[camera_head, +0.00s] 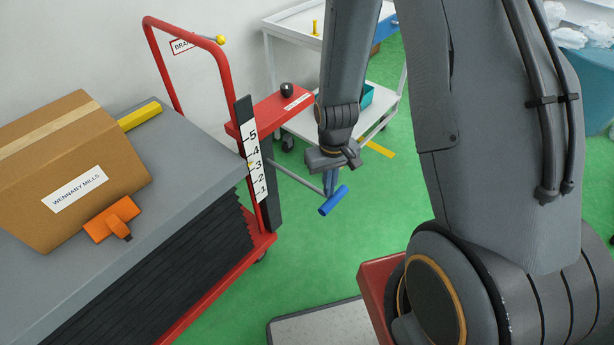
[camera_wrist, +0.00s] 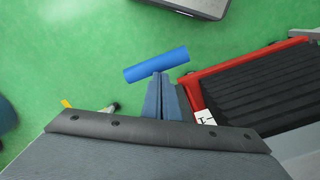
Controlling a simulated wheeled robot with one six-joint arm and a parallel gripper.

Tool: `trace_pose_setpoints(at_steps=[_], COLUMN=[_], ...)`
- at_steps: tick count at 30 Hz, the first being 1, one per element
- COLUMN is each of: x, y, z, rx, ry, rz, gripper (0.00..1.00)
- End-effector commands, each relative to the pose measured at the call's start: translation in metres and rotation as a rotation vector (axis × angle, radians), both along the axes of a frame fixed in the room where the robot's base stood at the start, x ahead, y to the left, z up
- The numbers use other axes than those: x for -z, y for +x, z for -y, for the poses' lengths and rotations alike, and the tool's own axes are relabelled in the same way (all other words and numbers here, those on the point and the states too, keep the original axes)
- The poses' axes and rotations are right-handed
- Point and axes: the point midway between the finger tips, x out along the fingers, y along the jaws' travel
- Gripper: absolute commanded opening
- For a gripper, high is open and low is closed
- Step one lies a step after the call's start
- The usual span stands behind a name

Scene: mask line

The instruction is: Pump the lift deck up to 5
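The lift cart has a grey deck (camera_head: 190,150) over black bellows (camera_head: 190,270) on a red base. A scale (camera_head: 252,150) marked 1 to 5 stands at its corner, and a small yellow pointer (camera_head: 250,166) sits at about 3. A blue bar handle (camera_head: 333,200) sits at the end of a thin grey lever beside the cart; it also shows in the wrist view (camera_wrist: 150,66). My gripper (camera_head: 330,185) points down at the handle, its blue fingers (camera_wrist: 160,80) close together at the bar's middle. They appear to touch it, but I see no clear grip around it.
A carton (camera_head: 75,165), an orange tool (camera_head: 112,220) and a yellow bar (camera_head: 140,115) are on the deck. A red push frame (camera_head: 160,65) with a red shelf (camera_head: 270,112) rises behind. A white trolley (camera_head: 285,30) stands at the back. Green floor (camera_head: 300,230) is clear around the handle.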

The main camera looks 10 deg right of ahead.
Motion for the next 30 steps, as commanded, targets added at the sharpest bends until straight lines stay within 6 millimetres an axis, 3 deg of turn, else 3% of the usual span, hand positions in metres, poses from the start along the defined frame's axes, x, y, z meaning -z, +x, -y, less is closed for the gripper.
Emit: trace_pose_setpoints(at_steps=[30], x=[0.066], y=[0.004], z=[-0.002], rx=[0.0], ry=[0.0], rz=[0.0], gripper=[0.0])
